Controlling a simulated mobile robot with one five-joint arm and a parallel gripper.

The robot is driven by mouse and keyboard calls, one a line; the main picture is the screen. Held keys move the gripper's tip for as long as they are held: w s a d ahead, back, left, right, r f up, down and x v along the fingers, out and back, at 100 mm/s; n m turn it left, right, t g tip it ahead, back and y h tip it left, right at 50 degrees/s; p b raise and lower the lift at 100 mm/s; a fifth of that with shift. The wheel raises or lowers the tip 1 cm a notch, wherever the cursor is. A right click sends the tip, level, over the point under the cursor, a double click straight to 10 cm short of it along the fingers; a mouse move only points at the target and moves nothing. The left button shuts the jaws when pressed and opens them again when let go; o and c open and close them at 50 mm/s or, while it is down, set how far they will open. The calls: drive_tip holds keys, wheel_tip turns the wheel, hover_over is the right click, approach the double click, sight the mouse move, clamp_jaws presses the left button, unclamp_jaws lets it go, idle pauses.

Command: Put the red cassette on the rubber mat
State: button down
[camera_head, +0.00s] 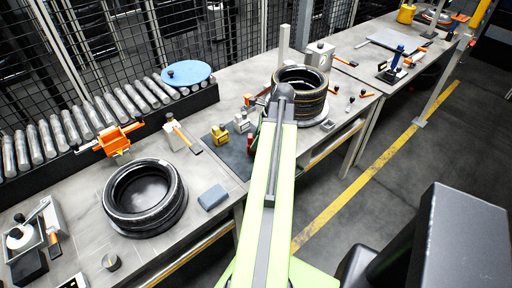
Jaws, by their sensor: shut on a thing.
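The red cassette (251,141) shows as a small red strip just left of my arm, partly hidden behind it. My gripper (257,124) is mostly hidden by my arm; it is shut on the red cassette. The dark rubber mat (233,160) lies on the bench, left of my arm, with its right part covered by the arm. The cassette appears over or beside the mat's right part; I cannot tell whether it touches it.
A yellow block (220,135) and a grey metal piece (241,122) stand at the mat's far side. A tyre stack (301,92) stands beyond my arm. Another tyre (145,197) and a blue-grey block (212,197) are nearer left. Rollers (92,117) run behind.

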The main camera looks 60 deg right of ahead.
wheel_tip(320, 180, down, 2)
drive_tip(key=shift+f+b, duration=0.15)
drive_tip(key=shift+b, duration=0.3)
drive_tip(key=shift+r, duration=0.25)
drive_tip(key=shift+f, duration=0.2)
drive_tip(key=c, duration=0.8)
unclamp_jaws()
drive_tip(key=shift+s+r+p, duration=0.1)
drive_tip(key=shift+r+p, duration=0.5)
drive_tip(key=shift+p, duration=0.05)
drive_tip(key=p+v, duration=1)
drive_tip(key=v, duration=0.1)
drive_tip(key=shift+d+r, duration=0.1)
